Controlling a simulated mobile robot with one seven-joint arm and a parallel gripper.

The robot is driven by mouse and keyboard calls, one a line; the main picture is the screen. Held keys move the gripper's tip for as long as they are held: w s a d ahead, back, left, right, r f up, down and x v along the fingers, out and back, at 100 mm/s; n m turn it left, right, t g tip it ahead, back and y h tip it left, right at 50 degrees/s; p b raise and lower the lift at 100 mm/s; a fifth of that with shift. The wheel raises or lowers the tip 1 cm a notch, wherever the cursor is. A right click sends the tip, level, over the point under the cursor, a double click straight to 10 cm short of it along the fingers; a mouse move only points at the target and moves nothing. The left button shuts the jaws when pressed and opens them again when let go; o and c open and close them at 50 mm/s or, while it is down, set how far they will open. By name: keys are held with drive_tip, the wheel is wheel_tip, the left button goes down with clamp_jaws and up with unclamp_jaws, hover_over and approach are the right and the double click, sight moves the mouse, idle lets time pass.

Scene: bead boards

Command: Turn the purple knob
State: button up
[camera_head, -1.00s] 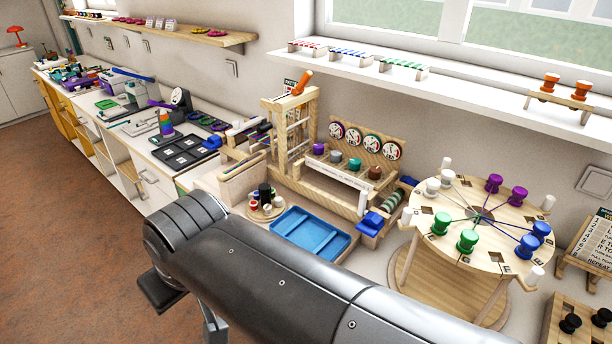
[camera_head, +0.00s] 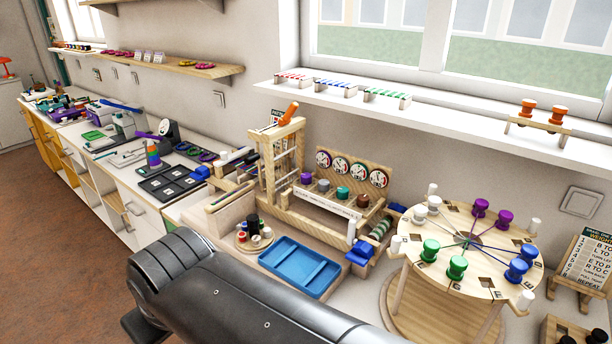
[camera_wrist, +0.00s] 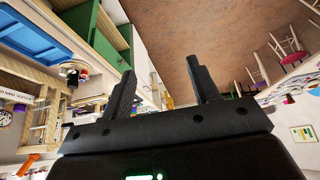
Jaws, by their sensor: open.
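The purple knob (camera_head: 306,178) sits at the left end of a row of coloured knobs on a wooden stand, below a board of round dials (camera_head: 352,168). A grey knob (camera_head: 323,186), a teal knob (camera_head: 342,193) and a brown knob (camera_head: 362,201) follow to its right. In the wrist view my gripper (camera_wrist: 163,84) has its two dark fingers apart with nothing between them. It is away from the knob, which I cannot make out clearly there. In the head view only my dark arm shows at the bottom, and my fingers are not visible.
A blue tray (camera_head: 299,266) and a small round holder of spools (camera_head: 254,237) lie in front of the knob stand. A wooden frame with an orange piece (camera_head: 290,112) stands left of it. A round table (camera_head: 465,238) with coloured spools stands right.

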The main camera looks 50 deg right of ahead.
drive_tip(key=w+d+r+m+h, duration=0.1)
drive_tip(key=w+d+r+m, duration=0.45)
drive_tip(key=w+d, duration=0.5)
drive_tip(key=m+g+h, duration=0.3)
drive_tip(key=m+g, duration=0.3)
drive_tip(key=m, duration=0.7)
hover_over(306, 175)
drive_tip(key=a, duration=0.4)
wheel_tip(306, 175, down, 5)
drive_tip(key=shift+n+h, duration=0.25)
drive_tip(key=shift+h, duration=0.05)
drive_tip(key=x, duration=1)
drive_tip(key=shift+w+a+f, duration=0.1)
drive_tip(key=shift+a+f, duration=0.05)
drive_tip(key=shift+a, duration=0.1)
drive_tip(key=c, duration=1)
drive_tip(key=shift+o, duration=0.2)
drive_tip(key=shift+t, duration=0.3)
